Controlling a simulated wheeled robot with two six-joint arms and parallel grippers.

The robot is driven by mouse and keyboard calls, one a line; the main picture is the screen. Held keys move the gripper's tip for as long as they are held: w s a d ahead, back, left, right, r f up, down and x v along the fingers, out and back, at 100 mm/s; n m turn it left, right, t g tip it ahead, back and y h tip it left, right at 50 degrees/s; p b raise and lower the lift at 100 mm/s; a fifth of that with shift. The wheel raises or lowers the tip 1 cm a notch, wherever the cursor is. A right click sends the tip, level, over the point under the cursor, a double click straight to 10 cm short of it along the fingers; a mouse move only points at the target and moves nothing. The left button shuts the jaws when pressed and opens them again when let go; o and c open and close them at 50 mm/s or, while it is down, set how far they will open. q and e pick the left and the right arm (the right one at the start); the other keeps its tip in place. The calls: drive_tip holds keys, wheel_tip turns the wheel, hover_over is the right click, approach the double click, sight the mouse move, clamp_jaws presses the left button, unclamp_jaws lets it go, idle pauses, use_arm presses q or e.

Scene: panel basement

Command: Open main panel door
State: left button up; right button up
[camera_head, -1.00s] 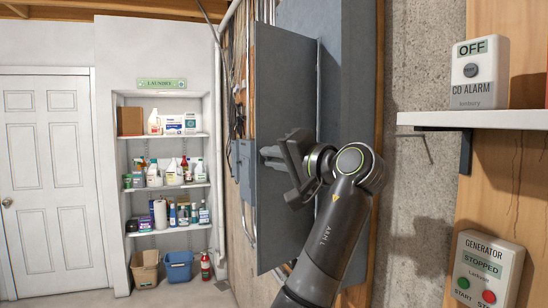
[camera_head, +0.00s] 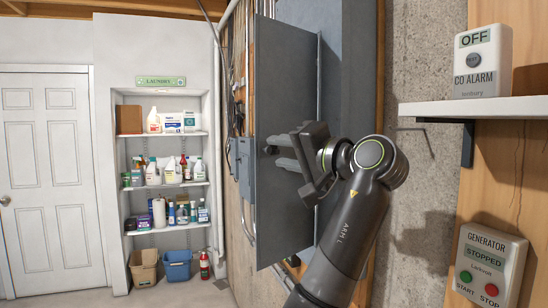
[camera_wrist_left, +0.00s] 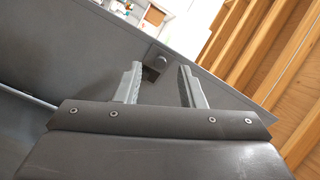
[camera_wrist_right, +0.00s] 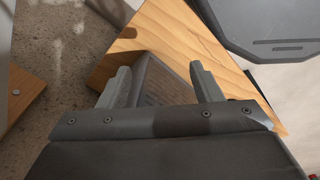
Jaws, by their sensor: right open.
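The main panel door (camera_head: 284,215) is a tall grey metal leaf on the right-hand wall in the head view. It stands swung out from the grey panel box (camera_head: 348,90). My left gripper (camera_head: 278,152) is in front of the door face, with its fingers apart and pointing at it. In the left wrist view, a small dark latch or knob (camera_wrist_left: 155,64) on the door shows beyond and between the left fingers (camera_wrist_left: 160,80); the fingers are not closed on it. My right gripper (camera_wrist_right: 165,85) is open, seen only in its wrist view.
A shelf (camera_head: 490,108) with a CO alarm (camera_head: 482,62) is at right, above a generator control box (camera_head: 488,268). A smaller grey box (camera_head: 243,165) and pipes are behind the door. Laundry shelves (camera_head: 168,185) stand farther back. Wood boards (camera_wrist_right: 180,40) are close to my right gripper.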

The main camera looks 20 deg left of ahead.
use_arm(q)
drive_tip(key=b+v, duration=0.4)
drive_tip(key=v, duration=1)
drive_tip(key=shift+d, duration=0.2)
drive_tip(key=shift+s+a+r, duration=0.1)
